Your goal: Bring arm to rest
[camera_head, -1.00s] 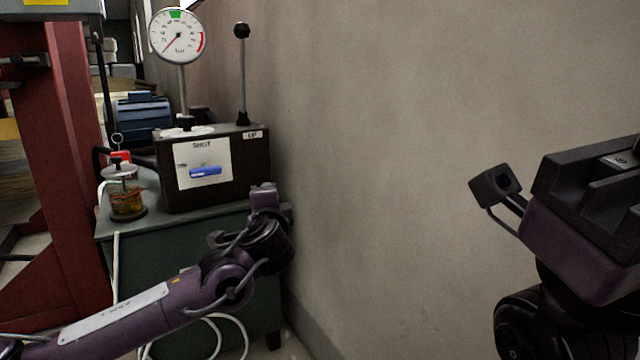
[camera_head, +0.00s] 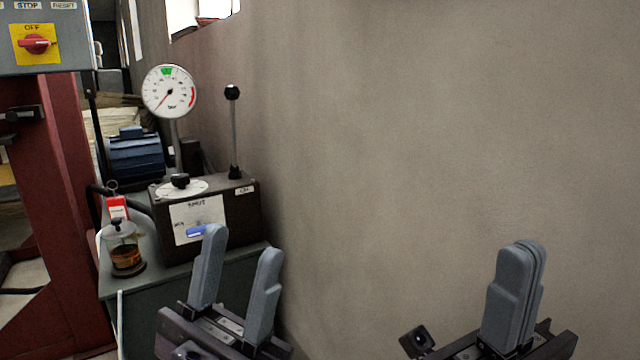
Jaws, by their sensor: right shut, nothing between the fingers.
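My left gripper (camera_head: 236,262) is at the bottom, left of the middle, with its two grey fingers pointing up and apart. Nothing is between them. It is in front of the green cabinet and the dark box on it, and hides part of both. My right gripper (camera_head: 518,290) is at the bottom right, with its two grey fingers pointing up and pressed together. Nothing shows between them. The plain wall is behind it. Most of both arms is out of view. No cloth is in view.
A dark box (camera_head: 243,210) with a lever and a round gauge (camera_head: 169,91) stands on the green cabinet (camera_head: 140,285). A glass jar (camera_head: 124,250) and a blue motor (camera_head: 137,157) are beside it. A red post (camera_head: 60,200) stands at left. The bare wall (camera_head: 400,150) fills the right.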

